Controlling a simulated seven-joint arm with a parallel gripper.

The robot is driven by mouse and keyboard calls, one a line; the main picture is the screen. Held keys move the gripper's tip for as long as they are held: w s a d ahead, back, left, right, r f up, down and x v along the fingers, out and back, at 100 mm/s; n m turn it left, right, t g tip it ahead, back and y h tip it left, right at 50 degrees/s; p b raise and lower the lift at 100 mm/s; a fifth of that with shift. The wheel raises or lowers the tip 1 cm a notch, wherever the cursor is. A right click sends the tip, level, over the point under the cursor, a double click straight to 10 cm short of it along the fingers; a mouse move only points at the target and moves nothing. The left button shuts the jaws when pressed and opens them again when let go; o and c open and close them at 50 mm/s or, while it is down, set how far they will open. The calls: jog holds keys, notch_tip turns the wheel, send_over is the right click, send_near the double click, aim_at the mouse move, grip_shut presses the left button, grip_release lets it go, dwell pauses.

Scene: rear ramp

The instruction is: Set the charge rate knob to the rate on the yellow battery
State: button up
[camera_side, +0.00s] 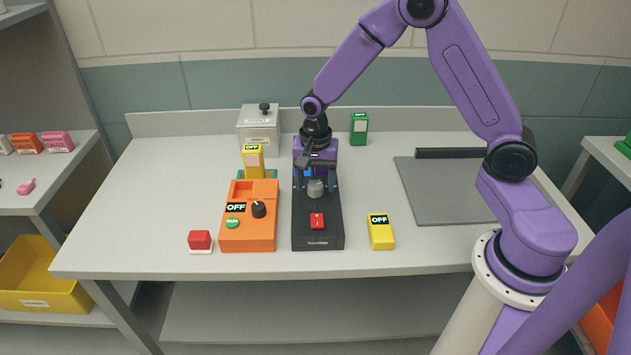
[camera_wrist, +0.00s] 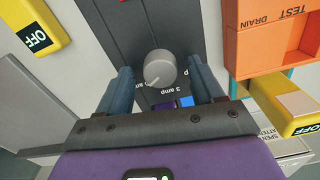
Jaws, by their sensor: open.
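The charge rate knob (camera_side: 316,188) is a grey round knob on the black charger (camera_side: 318,237). In the wrist view the knob (camera_wrist: 160,68) has a pale pointer mark toward its lower left. A "3 amp" label shows below it; other labels are partly hidden by my fingers. My gripper (camera_wrist: 163,85) is open, its blue fingers either side of the knob with gaps visible. A yellow battery (camera_side: 253,162) stands upright behind the orange unit, with an OFF display and a pale label too small to read. Another yellow block (camera_side: 381,233) marked OFF lies right of the charger.
The orange unit (camera_side: 248,240) with a black knob and green RUN button stands left of the charger. A red button box (camera_side: 200,241) is farther left. A green block (camera_side: 359,128) and a grey box (camera_side: 258,135) stand at the back. Table room is free at far left.

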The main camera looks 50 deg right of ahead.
jog(key=shift+f, duration=0.3)
jog(key=c, duration=1.1)
jog(key=shift+o, duration=0.2)
